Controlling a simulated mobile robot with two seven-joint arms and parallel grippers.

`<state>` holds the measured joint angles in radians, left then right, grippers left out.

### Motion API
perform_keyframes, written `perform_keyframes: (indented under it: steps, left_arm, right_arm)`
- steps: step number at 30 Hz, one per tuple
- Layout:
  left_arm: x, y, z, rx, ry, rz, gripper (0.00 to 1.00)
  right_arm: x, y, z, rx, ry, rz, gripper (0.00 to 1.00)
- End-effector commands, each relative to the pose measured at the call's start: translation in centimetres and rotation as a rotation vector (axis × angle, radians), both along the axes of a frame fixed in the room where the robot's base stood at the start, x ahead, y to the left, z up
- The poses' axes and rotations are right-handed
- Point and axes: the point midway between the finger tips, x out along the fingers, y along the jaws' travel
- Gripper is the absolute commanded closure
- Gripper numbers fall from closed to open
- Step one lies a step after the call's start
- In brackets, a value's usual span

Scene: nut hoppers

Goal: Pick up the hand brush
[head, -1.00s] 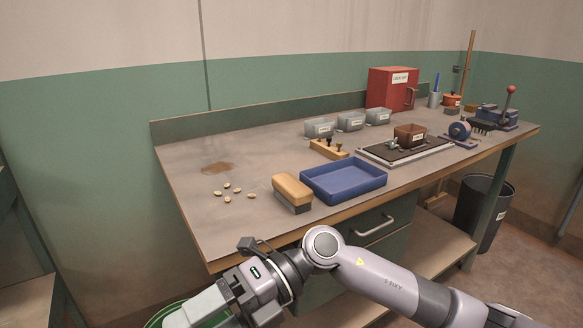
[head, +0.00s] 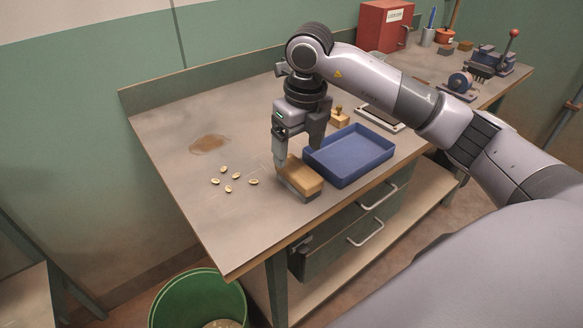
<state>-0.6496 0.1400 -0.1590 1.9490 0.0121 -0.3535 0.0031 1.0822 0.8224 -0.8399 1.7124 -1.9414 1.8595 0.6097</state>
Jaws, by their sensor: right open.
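The hand brush (head: 302,181) lies on the workbench near its front edge, with a tan wooden block on top and a grey bristle part below. My right gripper (head: 298,153) points down just above and behind the brush. Its fingers are apart, one by the brush's left back corner and one toward the tray. I cannot tell whether a finger touches the brush. My left gripper is out of view.
A blue tray (head: 352,160) stands close to the brush's right. Several nuts (head: 229,189) and a brown stain (head: 209,144) are on the left of the bench (head: 172,128). A green bin (head: 198,292) stands on the floor in front.

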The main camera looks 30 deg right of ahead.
Motion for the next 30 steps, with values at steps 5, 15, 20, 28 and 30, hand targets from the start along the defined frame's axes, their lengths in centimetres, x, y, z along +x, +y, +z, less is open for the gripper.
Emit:
perform_keyframes:
  steps: [5,15,20,28,30]
  left_arm:
    - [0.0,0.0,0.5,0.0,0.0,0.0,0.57]
    - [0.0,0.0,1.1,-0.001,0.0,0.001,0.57]
    - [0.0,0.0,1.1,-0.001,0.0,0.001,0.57]
    - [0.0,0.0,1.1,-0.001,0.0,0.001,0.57]
    - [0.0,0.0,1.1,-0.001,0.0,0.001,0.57]
  right_arm:
    - [0.0,-0.1,-1.9,0.001,0.002,0.0,0.19]
    - [0.2,-0.1,-6.0,0.002,0.001,0.001,0.19]
    - [0.2,-0.1,-6.2,0.002,-0.001,0.002,0.19]
    - [0.2,-0.1,-6.2,0.002,-0.001,0.002,0.78]
    - [0.3,-0.1,-6.1,0.003,-0.002,0.002,0.8]
